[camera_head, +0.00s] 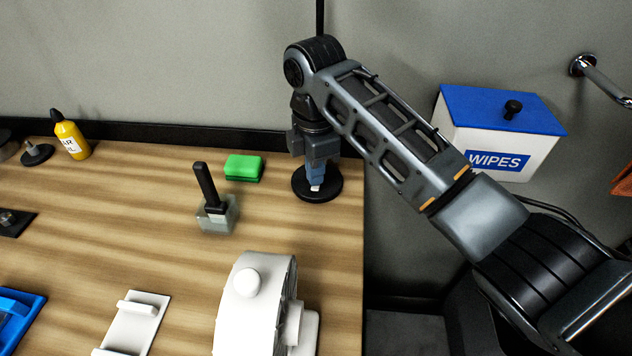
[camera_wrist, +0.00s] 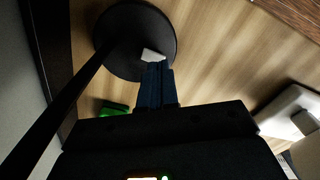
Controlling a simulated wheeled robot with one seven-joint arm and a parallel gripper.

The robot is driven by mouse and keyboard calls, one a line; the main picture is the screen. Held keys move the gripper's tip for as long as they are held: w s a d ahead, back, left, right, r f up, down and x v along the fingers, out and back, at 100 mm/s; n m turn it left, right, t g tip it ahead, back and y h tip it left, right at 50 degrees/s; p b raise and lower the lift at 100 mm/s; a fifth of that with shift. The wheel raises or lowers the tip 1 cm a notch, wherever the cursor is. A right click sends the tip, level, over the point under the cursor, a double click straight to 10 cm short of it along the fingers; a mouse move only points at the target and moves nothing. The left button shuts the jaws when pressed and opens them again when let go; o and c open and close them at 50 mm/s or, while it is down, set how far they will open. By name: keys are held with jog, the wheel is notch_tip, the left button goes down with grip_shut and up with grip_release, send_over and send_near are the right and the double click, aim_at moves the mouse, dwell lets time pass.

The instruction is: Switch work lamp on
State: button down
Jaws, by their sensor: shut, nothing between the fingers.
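The work lamp's round black base (camera_head: 320,194) stands near the right end of the wooden bench, by the wall. In the wrist view the base (camera_wrist: 112,62) carries a thin dark pole (camera_wrist: 60,108) and a small white switch (camera_wrist: 152,55). The lamp's head is out of view, so I cannot tell if it is lit. My gripper (camera_head: 315,181) points down over the base with its blue fingers shut and empty. In the wrist view the fingertips (camera_wrist: 154,66) are right at the white switch; I cannot tell whether they touch it.
A green sponge (camera_head: 243,167) and a grey block with a black handle (camera_head: 207,187) lie left of the base. A white fan-like machine (camera_head: 257,310) stands in front. A wipes box (camera_head: 495,138) is on the wall to the right. A yellow bottle (camera_head: 71,138) stands far left.

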aim_at(315, 188)
jog(key=shift+f+b, duration=0.45)
jog(key=shift+f, duration=0.55)
dwell(1.0)
notch_tip(315, 188, up, 7)
jog(key=p, duration=0.6)
dwell(0.4)
dwell(0.4)
